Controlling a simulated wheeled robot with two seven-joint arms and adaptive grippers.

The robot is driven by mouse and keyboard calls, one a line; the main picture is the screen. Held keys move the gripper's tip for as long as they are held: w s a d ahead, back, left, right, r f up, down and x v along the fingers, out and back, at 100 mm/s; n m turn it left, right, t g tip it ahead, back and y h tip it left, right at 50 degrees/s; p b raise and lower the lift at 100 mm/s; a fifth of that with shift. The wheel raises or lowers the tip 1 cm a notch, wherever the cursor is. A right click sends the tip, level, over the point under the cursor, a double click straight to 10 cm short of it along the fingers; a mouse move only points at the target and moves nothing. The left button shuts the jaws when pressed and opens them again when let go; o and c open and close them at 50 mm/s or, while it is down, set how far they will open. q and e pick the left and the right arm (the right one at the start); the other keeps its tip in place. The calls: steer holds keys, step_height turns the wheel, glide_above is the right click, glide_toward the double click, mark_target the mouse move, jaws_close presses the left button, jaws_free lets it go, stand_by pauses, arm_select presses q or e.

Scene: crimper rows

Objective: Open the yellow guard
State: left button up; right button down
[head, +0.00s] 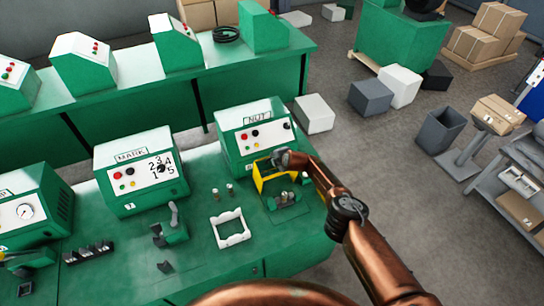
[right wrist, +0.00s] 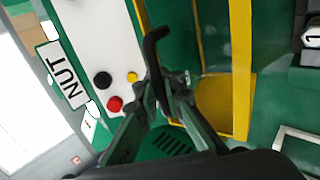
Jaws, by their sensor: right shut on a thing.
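The yellow guard (head: 259,178) is a frame at the front of the green machine labelled NUT (head: 238,142). In the right wrist view its yellow bars (right wrist: 240,70) run up and down right of the fingers. My right gripper (head: 281,158) is at the guard's upper edge, in front of the machine's panel. In the right wrist view its fingers (right wrist: 167,85) are closed together by a dark curved piece (right wrist: 152,48). The exact contact is partly hidden by the fingers, and I cannot tell the guard's angle. My left gripper is not in view.
The MARK machine (head: 125,173) stands to the left on the green bench (head: 200,265). A white frame (head: 231,228) and a green lever tool (head: 172,230) are on the bench before the machines. Grey and white boxes (head: 370,97) stand on the floor behind.

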steer(key=shift+w+d+r, duration=0.15)
steer(key=shift+w+r, duration=0.2)
steer(key=shift+w, duration=0.2)
steer(key=shift+r, duration=0.1)
steer(key=c, duration=2.4)
jaws_free()
steer(key=shift+o, duration=0.3)
steer(key=shift+s, duration=0.15)
steer(key=shift+s+f, duration=0.15)
steer(key=shift+f, duration=0.15)
steer(key=shift+r, duration=0.15)
